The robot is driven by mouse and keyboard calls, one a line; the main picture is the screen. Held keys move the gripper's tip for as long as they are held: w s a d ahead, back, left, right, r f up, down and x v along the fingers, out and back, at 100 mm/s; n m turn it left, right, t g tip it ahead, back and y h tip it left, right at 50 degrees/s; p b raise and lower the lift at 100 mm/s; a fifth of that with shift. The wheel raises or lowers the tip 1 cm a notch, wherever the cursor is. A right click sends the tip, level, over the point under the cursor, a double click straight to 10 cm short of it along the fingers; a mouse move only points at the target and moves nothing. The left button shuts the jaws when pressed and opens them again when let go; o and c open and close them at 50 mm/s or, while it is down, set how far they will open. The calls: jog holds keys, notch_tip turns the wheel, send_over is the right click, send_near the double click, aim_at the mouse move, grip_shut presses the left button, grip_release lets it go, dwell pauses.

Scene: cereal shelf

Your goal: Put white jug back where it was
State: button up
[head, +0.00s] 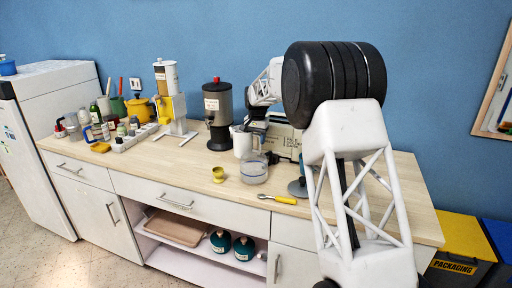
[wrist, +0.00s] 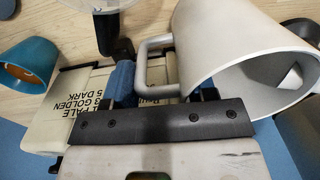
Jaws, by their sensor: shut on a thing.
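The white jug (head: 242,143) is in the head view above or on the wooden counter (head: 180,178), just right of the black-and-silver dispenser. I cannot tell whether its base touches the counter. In the wrist view the jug (wrist: 235,50) fills the upper right, its open mouth facing the lower right and its handle (wrist: 143,68) at left. My gripper (wrist: 160,88) is shut on the handle, with one blue-padded finger left of it; the other finger is mostly hidden by the jug. In the head view my forearm partly hides the gripper.
A clear glass bowl (head: 254,168) stands in front of the jug. A cream toaster (head: 285,138) is behind at right. The dispenser (head: 217,115) is at left. A small yellow cup (head: 218,174) and a yellow-handled spoon (head: 278,199) lie nearer the front. Counter left of the cup is clear.

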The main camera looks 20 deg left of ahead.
dwell(0.3)
jog(key=shift+f, duration=1.85)
jog(key=o, duration=1.3)
jog(key=shift+f, duration=0.15)
jog(key=shift+c, duration=0.2)
notch_tip(320, 180, up, 12)
jog(key=shift+d+r, duration=0.15)
jog(key=shift+d, duration=0.1)
